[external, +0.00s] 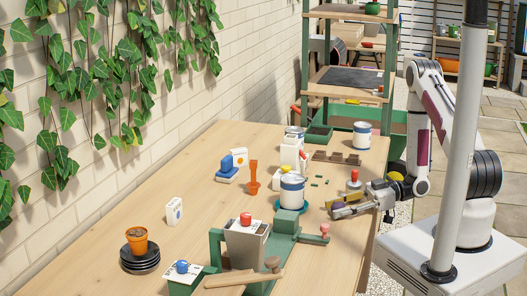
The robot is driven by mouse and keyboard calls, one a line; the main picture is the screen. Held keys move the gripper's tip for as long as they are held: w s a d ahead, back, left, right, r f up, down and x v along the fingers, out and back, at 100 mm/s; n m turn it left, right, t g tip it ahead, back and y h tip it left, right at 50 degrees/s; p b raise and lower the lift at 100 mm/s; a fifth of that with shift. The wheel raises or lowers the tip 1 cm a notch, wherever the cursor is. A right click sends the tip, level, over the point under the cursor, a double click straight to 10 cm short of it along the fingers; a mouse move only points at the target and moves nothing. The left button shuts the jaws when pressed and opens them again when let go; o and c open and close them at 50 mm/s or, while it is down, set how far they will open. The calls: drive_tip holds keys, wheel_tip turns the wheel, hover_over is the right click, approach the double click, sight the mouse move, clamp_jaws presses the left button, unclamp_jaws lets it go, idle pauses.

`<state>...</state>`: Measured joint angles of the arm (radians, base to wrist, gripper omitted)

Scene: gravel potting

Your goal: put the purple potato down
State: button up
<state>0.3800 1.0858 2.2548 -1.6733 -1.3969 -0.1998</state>
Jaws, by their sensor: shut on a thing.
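My gripper (352,205) reaches in from the right, low over the right part of the wooden table. It is shut on the purple potato (342,212), a small dark purple shape at the fingertips. The fingers hide part of the potato. I cannot tell whether the potato touches the table or is held just above it.
A white tin (291,188) with a blue band stands left of my gripper. A red-knobbed stamp (354,181) is close behind it. Bare tabletop (345,255) lies towards the front right edge.

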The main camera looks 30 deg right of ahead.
drive_tip(key=shift+f, duration=0.15)
drive_tip(key=o, duration=1.1)
drive_tip(key=shift+v, duration=1.3)
drive_tip(key=shift+d+r, duration=0.25)
drive_tip(key=shift+r, duration=3.4)
drive_tip(key=shift+s, duration=0.1)
